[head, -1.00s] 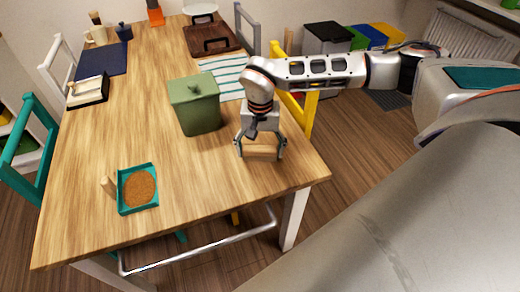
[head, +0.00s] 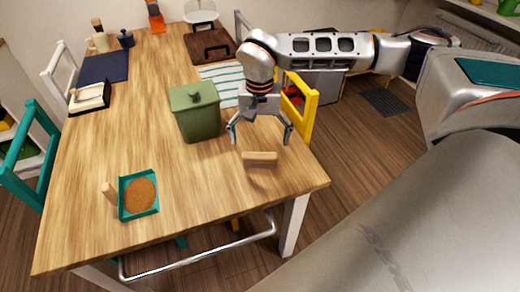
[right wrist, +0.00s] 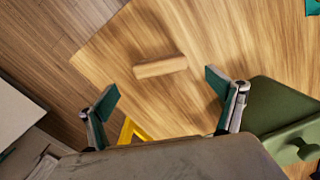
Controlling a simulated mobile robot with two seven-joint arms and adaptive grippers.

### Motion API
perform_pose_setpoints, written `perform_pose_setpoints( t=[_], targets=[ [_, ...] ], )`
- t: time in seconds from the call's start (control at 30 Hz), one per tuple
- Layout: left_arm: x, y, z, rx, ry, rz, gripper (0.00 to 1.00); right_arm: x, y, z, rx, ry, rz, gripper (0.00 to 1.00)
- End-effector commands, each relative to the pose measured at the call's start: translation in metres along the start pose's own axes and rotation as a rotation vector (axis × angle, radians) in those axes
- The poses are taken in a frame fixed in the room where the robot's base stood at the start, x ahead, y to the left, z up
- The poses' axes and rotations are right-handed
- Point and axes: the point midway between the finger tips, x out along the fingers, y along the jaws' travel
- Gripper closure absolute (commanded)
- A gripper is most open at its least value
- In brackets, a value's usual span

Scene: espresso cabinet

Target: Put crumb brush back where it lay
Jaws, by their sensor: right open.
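The crumb brush, seen as a small light-wood block (head: 260,158), lies on the table near its right front corner. It also shows in the right wrist view (right wrist: 160,67), lying on the wood with nothing touching it. My right gripper (head: 260,140) is open and empty, just above and behind the brush. In the right wrist view its two fingers (right wrist: 162,90) are spread wide, with the brush ahead of them and clear of both. Bristles cannot be made out. My left gripper is not in view.
A green lidded bin (head: 196,112) stands close left of my right gripper. A teal dustpan (head: 138,194) with brown crumbs lies at the front left. A striped cloth (head: 222,82) and a yellow chair (head: 302,108) are behind and right. The front middle of the table (head: 205,190) is bare.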

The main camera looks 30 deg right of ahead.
Motion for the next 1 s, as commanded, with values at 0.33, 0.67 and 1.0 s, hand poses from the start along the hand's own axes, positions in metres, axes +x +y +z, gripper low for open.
perform_pose_setpoints(
  t=[0.33, 0.67, 1.0],
  targets=[
    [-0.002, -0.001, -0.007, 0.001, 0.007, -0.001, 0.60, -0.039, 0.000, 0.000, 0.000, 0.000, 0.000, 0.07],
    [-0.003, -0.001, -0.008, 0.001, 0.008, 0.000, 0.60, -0.040, 0.000, 0.000, 0.000, -0.002, 0.001, 0.07],
    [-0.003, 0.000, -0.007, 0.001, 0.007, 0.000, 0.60, -0.040, 0.000, 0.000, 0.000, -0.001, 0.001, 0.07]
  ],
)
